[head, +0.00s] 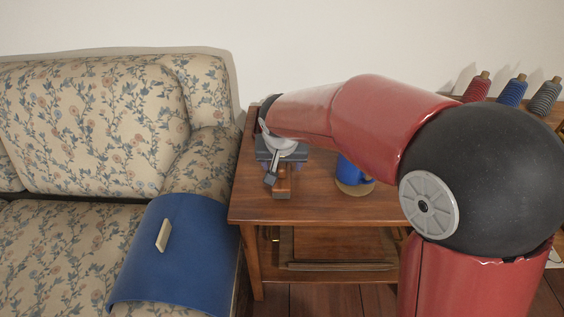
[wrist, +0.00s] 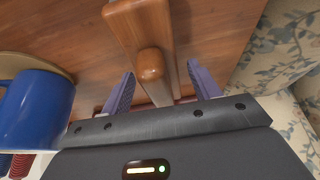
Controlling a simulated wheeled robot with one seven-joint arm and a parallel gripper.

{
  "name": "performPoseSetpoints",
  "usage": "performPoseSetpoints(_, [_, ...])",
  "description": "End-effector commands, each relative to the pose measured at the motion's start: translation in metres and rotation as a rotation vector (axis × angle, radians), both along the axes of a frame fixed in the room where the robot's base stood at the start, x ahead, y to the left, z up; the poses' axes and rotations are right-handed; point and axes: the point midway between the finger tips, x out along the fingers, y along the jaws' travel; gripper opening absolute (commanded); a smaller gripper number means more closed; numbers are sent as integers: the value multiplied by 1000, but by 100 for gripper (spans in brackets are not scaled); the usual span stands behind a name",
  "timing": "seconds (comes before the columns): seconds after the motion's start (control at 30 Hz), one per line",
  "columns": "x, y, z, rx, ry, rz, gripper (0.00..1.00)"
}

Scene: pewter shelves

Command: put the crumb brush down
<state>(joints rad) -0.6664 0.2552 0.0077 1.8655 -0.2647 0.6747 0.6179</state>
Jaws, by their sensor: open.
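The crumb brush (head: 283,184) is a brown wooden piece on the side table (head: 325,205), near its left side and mostly under my gripper. In the wrist view its glossy rounded handle (wrist: 151,66) lies between the fingers, with a wider wooden part beyond. My gripper (wrist: 160,72) is open, with a purple finger on each side of the handle and a visible gap on both sides. It also shows from above in the head view (head: 279,168). The brush's bristles are not visible, and its exact contact with the tabletop is hard to tell.
A blue mug (head: 351,172) stands on a round coaster, partly behind my arm; it is close left in the wrist view (wrist: 34,108). A floral sofa (head: 95,120) with a blue cloth (head: 185,265) and a cream bar (head: 162,235) is left. The front tabletop is clear.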

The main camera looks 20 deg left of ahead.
Motion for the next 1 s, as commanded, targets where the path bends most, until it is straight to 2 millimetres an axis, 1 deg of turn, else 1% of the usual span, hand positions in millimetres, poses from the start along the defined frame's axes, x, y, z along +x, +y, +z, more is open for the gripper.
performPoseSetpoints(0.17, [-9, -2, 26, 4, -4, 1, 62])
performPoseSetpoints(0.4, [-29, -7, 75, 3, -3, -1, 62])
performPoseSetpoints(0.5, [-36, -9, 91, 3, -3, 0, 62])
performPoseSetpoints(0.6, [-41, -10, 102, 2, -2, 1, 62])
performPoseSetpoints(0.73, [-44, -11, 110, 1, -1, 0, 62])
performPoseSetpoints(0.93, [-45, -11, 111, 0, 0, 0, 62])
performPoseSetpoints(1.0, [-45, -16, 113, 0, -1, -3, 62])
